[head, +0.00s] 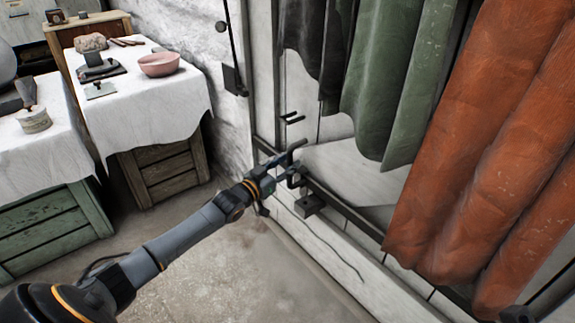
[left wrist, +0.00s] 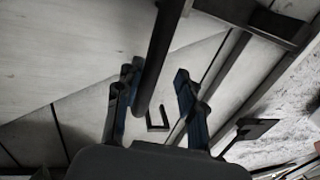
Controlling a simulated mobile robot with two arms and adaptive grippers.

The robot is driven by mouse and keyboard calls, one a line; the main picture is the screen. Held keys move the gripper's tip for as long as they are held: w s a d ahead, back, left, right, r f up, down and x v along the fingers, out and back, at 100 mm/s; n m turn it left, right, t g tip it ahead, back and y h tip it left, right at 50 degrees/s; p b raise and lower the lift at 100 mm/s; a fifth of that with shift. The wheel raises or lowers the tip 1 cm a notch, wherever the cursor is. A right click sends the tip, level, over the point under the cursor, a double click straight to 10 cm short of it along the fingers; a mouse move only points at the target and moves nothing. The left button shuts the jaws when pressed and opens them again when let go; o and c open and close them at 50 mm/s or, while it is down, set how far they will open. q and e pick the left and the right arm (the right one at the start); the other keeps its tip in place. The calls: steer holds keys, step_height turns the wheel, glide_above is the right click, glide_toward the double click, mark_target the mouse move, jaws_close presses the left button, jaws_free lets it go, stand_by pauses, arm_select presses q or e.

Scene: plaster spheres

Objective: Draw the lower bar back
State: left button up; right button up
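The lower bar is most likely the dark bar whose rounded end (head: 297,146) shows at the low frame beside the curtains. In the left wrist view a dark bar (left wrist: 161,50) runs down between the blue fingers, nearer the left one. My left gripper (head: 281,167) is at this bar in the head view. In the left wrist view my left gripper (left wrist: 155,98) has its fingers spread apart, with a gap between the bar and the right finger. I cannot tell whether the left finger touches the bar.
Green (head: 385,80) and orange (head: 480,150) curtains hang at the right. Cloth-covered crates (head: 150,110) stand at the left. The floor (head: 260,280) in front is clear.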

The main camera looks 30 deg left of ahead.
arm_select(q)
steer(key=shift+d, duration=0.25)
steer(key=s+a, duration=0.2)
steer(key=s, duration=1)
stand_by(0.4)
